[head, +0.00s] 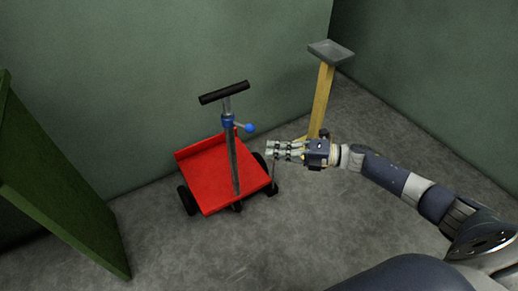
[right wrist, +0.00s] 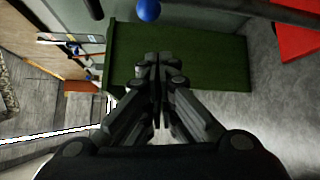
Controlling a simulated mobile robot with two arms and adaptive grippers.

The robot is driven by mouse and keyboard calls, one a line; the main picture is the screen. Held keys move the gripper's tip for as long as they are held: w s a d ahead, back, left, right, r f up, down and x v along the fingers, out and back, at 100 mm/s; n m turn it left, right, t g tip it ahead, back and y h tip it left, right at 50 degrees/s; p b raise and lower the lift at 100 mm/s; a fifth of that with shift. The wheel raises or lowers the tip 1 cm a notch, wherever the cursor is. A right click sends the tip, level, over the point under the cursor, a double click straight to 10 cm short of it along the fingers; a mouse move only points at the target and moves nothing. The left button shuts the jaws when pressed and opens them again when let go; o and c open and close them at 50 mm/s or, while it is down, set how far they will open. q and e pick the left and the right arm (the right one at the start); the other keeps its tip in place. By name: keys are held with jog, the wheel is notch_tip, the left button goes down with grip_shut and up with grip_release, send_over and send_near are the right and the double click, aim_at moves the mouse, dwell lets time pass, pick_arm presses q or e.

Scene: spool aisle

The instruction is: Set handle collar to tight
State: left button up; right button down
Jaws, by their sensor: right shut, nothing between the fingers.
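A red cart (head: 222,174) with black wheels stands on the floor, its grey post rising to a black crossbar handle (head: 224,92). A blue collar (head: 228,121) sits on the post below the handle. A short lever with a blue ball knob (head: 250,128) sticks out from it to the right. My right gripper (head: 272,150) is just right of the post and lower than the knob in the head view, apart from it. It is shut and empty. In the right wrist view the shut fingers (right wrist: 155,70) point toward the blue knob (right wrist: 148,10) at the top edge. My left gripper is not in view.
A yellow post with a grey tray top (head: 331,52) stands behind my right wrist. A green panel (head: 62,185) stands at left, and green walls close the back and right. Grey floor is free in front of the cart.

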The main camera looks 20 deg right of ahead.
jog(key=v, duration=0.3)
jog(key=shift+w+d+r, duration=0.15)
jog(key=shift+d, duration=0.1)
